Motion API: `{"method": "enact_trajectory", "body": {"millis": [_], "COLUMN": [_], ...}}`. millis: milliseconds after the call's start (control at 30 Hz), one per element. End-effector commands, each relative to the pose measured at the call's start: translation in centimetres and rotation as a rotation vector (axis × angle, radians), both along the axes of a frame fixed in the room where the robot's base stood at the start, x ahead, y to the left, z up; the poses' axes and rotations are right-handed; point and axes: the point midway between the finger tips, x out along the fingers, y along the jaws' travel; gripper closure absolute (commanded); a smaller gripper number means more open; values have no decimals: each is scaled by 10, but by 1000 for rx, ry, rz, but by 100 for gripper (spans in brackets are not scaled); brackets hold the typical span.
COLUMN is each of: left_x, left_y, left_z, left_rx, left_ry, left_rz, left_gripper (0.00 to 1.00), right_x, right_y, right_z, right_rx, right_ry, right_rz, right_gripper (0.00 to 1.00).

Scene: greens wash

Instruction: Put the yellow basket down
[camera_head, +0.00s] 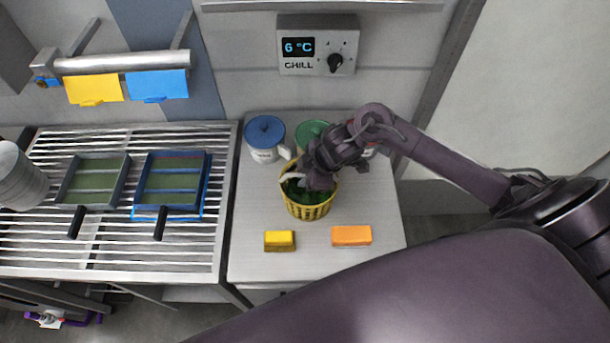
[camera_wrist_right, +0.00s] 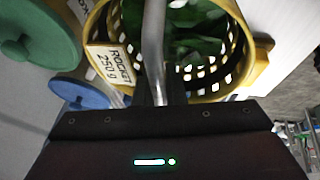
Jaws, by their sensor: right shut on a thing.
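The yellow basket (camera_head: 309,208) is over the middle of the metal counter (camera_head: 255,205), with green leaves (camera_head: 300,193) inside. In the right wrist view the basket (camera_wrist_right: 118,20) shows its slotted wall and a tag (camera_wrist_right: 110,62) reading "ROCKET 250 g". A pale metal handle (camera_wrist_right: 154,45) crosses above its opening. My right gripper (camera_head: 319,178) is above the basket and shut on this handle; its fingertips are partly hidden. The basket looks roughly upright. I cannot tell whether its base touches the counter. My left gripper is not in view.
Blue-lidded (camera_head: 265,132) and green-lidded (camera_head: 309,131) canisters stand behind the basket, with a red one (camera_head: 370,150) partly hidden by my arm. Yellow (camera_head: 280,240) and orange (camera_head: 352,235) blocks lie in front. A slatted rack (camera_head: 110,238) with trays is left. A chill panel (camera_head: 298,67) is on the wall.

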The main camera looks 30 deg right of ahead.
Motion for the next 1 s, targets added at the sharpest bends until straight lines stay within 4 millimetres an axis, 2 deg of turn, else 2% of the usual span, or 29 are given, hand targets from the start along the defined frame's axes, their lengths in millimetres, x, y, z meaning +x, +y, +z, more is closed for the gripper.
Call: {"method": "enact_trajectory", "body": {"millis": [267,300,467,767,867,1000], "left_x": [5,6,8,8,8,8], "left_y": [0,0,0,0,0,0], "left_z": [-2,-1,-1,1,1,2], "left_rx": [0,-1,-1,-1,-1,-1], "left_ry": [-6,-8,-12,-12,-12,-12], "left_rz": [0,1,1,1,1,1], "left_gripper": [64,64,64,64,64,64], "right_x": [1,0,0,1,-1,-10], "right_y": [0,0,0,0,-3,-10], "right_z": [-2,-3,-2,1,10,33], "right_rx": [1,1,0,1,0,-4], "right_ry": [-3,0,0,-1,-4,-6], "right_rz": [0,-1,-1,-1,-1,1], "right_gripper": [100,87,68,68,68,68]}}
